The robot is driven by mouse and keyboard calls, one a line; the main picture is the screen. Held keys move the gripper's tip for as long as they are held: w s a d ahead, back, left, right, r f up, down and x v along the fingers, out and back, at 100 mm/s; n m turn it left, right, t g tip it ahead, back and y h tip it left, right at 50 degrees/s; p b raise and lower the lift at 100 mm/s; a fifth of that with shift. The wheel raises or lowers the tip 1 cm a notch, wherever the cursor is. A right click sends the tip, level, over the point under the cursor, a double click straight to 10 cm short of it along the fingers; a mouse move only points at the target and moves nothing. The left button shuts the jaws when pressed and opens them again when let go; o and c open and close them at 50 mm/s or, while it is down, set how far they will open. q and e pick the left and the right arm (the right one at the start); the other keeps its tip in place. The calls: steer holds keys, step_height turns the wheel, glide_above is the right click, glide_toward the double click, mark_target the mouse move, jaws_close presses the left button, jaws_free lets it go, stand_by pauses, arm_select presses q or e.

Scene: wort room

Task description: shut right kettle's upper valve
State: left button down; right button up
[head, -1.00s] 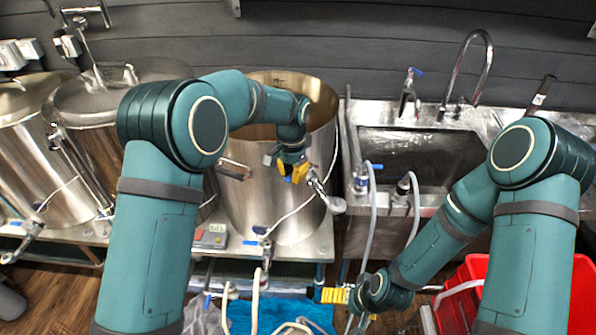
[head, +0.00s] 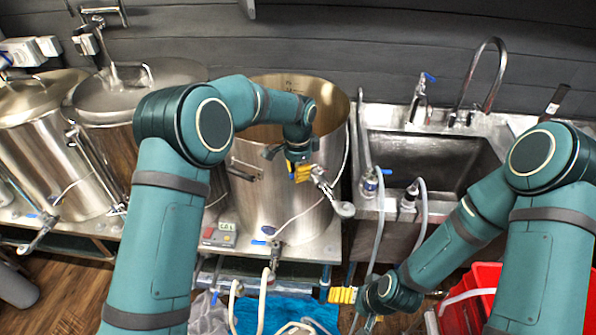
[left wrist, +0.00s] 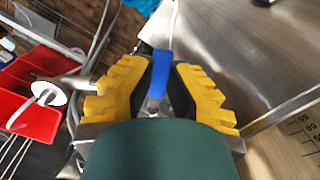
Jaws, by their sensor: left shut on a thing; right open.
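The right kettle (head: 262,205) is a tall, open steel pot on the metal stand. Its upper valve (head: 329,191) sticks out from the wall to the right, with a steel outlet. My left gripper (head: 300,173) is at this valve, and its yellow fingers hide the handle in the head view. In the left wrist view the left gripper (left wrist: 160,88) is shut on the blue valve handle (left wrist: 161,68), which stands between the yellow fingers. My right gripper (head: 342,295) is open, low in front of the stand and away from the kettle; its fingers are only partly visible.
A lower valve (head: 275,246) with a blue handle and a hose sits at the kettle's base. Two lidded kettles (head: 120,98) stand to the left. A steel sink (head: 430,160) with hoses is to the right. A red crate (head: 478,305) lies below; it also shows in the left wrist view (left wrist: 38,118).

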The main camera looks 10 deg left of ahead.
arm_select(q)
steer(key=shift+s+f, duration=0.15)
steer(key=shift+f, duration=0.05)
steer(key=c, duration=1.2)
jaws_free()
steer(key=o, duration=0.3)
steer(key=shift+r, duration=0.15)
step_height(320, 180, up, 12)
